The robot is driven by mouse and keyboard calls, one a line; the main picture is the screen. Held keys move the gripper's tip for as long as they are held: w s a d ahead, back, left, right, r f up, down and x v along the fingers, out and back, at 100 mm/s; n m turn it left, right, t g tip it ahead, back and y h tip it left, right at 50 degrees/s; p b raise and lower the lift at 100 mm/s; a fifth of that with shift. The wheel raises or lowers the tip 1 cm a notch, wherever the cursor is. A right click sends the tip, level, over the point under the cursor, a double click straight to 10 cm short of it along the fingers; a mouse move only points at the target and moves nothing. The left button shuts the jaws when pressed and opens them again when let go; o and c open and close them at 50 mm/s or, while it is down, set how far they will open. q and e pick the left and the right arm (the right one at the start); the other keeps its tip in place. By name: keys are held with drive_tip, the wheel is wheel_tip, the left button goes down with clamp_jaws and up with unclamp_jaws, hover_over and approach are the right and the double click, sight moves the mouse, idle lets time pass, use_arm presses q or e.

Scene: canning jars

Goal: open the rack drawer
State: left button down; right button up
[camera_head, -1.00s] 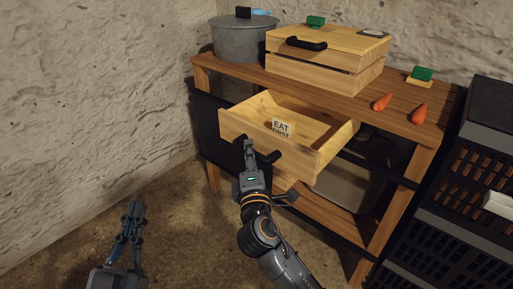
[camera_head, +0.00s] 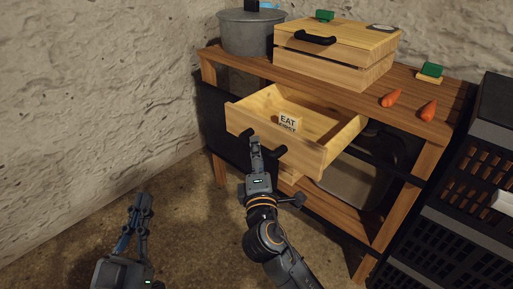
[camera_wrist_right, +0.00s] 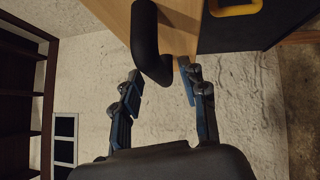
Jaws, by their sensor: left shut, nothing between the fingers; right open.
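The rack drawer (camera_head: 310,155) is a light wooden drawer with an "EAT FIRST" label (camera_head: 288,121), pulled well out of the wooden rack (camera_head: 410,110). Its black handle (camera_head: 277,152) is partly hidden by my right gripper in the head view. My right gripper (camera_head: 256,142) is open in front of the drawer front. My left gripper (camera_head: 137,199) is shut and empty, low at the left, away from the rack.
On the rack top stand a grey pot (camera_head: 248,35), a wooden box (camera_head: 330,60) and two carrots (camera_head: 391,98). Black crates (camera_head: 470,190) stack at the right. A stone wall (camera_head: 90,90) bounds the left. The floor (camera_head: 190,220) between the grippers is clear.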

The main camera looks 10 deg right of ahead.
drive_tip(key=s+a+f, duration=0.1)
drive_tip(key=s, duration=0.9)
drive_tip(key=shift+f, duration=0.2)
drive_tip(key=shift+w, duration=0.1)
